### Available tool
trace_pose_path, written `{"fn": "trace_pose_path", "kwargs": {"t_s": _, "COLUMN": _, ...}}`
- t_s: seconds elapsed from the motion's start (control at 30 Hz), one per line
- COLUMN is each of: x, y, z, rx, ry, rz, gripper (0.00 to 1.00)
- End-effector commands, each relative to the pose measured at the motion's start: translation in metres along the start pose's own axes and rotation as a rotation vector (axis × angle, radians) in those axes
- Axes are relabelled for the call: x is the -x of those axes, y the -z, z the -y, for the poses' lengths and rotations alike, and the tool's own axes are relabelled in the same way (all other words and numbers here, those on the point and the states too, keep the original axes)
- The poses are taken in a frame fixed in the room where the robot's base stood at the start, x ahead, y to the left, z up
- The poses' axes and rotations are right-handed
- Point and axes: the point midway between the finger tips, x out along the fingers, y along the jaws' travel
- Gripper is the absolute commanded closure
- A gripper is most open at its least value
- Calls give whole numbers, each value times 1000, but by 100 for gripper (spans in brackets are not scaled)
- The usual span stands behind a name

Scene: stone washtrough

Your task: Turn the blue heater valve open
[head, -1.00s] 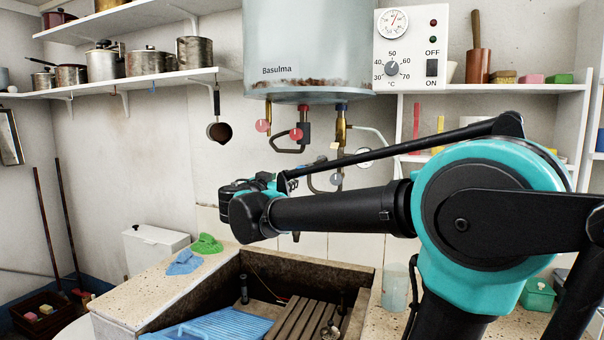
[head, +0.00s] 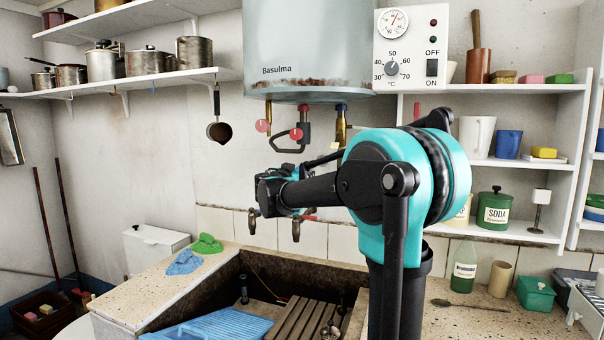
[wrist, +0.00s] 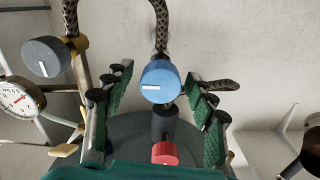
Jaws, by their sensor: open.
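In the wrist view the blue heater valve (wrist: 160,80) is a round blue knob with a white line lying crosswise in the picture. It sits on a pipe, in line with a black fitting and a red knob (wrist: 165,153). My gripper (wrist: 158,92) is open, with one green-padded finger to each side of the blue knob. I see no finger touching it, and I cannot tell how far away it is in depth. In the head view my arm hides the blue valve, and the fingers do not show clearly.
A grey knob (wrist: 42,57) and a dial gauge (wrist: 18,97) are left of the fingers. The heater tank (head: 308,50) hangs above the stone trough (head: 225,285). Two red knobs, one hanging left (head: 263,126) and one nearer (head: 296,134), show under it. Shelves stand at right.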

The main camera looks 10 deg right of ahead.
Motion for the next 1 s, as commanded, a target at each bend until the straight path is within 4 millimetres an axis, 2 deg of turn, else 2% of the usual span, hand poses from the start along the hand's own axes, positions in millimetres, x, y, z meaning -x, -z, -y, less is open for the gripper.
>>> {"fn": "trace_pose_path", "kwargs": {"t_s": 0.23, "x": -1, "y": 0, "z": 0, "rx": 0, "ry": 0, "rz": 0, "gripper": 44}}
{"fn": "trace_pose_path", "kwargs": {"t_s": 0.63, "x": 0, "y": 0, "z": 0, "rx": 0, "ry": 0, "rz": 0, "gripper": 93}}
{"fn": "trace_pose_path", "kwargs": {"t_s": 1.0, "x": 0, "y": 0, "z": 0, "rx": 62, "ry": -1, "rz": 0, "gripper": 94}}
